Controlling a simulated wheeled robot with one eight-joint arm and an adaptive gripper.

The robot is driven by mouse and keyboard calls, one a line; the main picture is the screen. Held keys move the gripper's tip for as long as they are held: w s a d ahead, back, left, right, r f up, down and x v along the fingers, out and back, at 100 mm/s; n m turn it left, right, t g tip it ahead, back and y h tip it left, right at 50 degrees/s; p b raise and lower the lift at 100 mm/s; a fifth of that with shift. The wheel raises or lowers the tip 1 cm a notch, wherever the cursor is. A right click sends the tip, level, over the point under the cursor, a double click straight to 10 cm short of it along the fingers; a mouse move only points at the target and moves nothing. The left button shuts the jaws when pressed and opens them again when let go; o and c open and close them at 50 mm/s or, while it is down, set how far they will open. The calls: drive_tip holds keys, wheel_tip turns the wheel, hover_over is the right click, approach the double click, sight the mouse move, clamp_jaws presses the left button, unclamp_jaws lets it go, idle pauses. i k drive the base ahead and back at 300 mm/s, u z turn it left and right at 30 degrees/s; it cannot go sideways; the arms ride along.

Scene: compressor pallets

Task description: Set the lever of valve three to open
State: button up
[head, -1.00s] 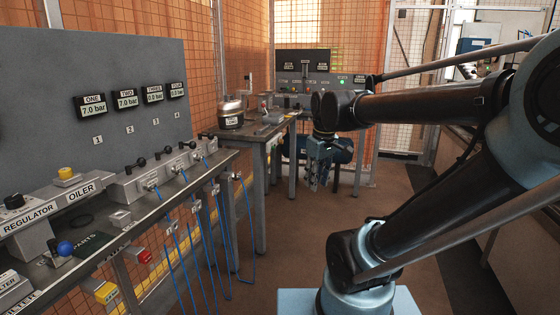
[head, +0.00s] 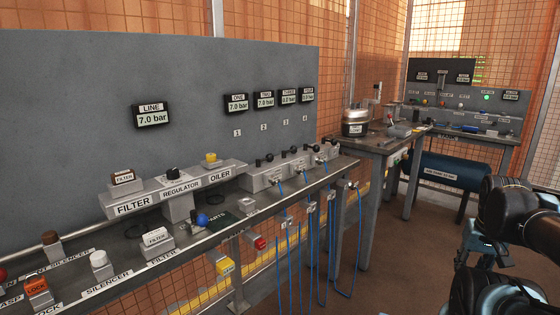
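The grey valve manifold (head: 264,178) sits on the bench at the centre of the head view, with several small black-knobbed levers along its top. The lever of valve three (head: 293,149) appears to be the black knob toward its right part; it is too small to tell its position surely. The gauge marked THREE (head: 289,97) on the panel above seems to read 0.0 bar, while gauges ONE (head: 237,103) and TWO (head: 264,100) read 7.0 bar. My gripper (head: 473,255) is at the lower right, well away from the manifold, partly hidden; its fingers are unclear.
Blue hoses (head: 312,245) hang below the bench front. A side table (head: 385,150) with a metal pot (head: 355,122) stands right of the bench. A blue tank (head: 447,172) lies beyond. Filter, regulator and oiler parts (head: 180,187) sit left of the manifold. Brown floor is open between bench and arm.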

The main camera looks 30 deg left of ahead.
sight(316, 148)
drive_tip(key=u, duration=1.6)
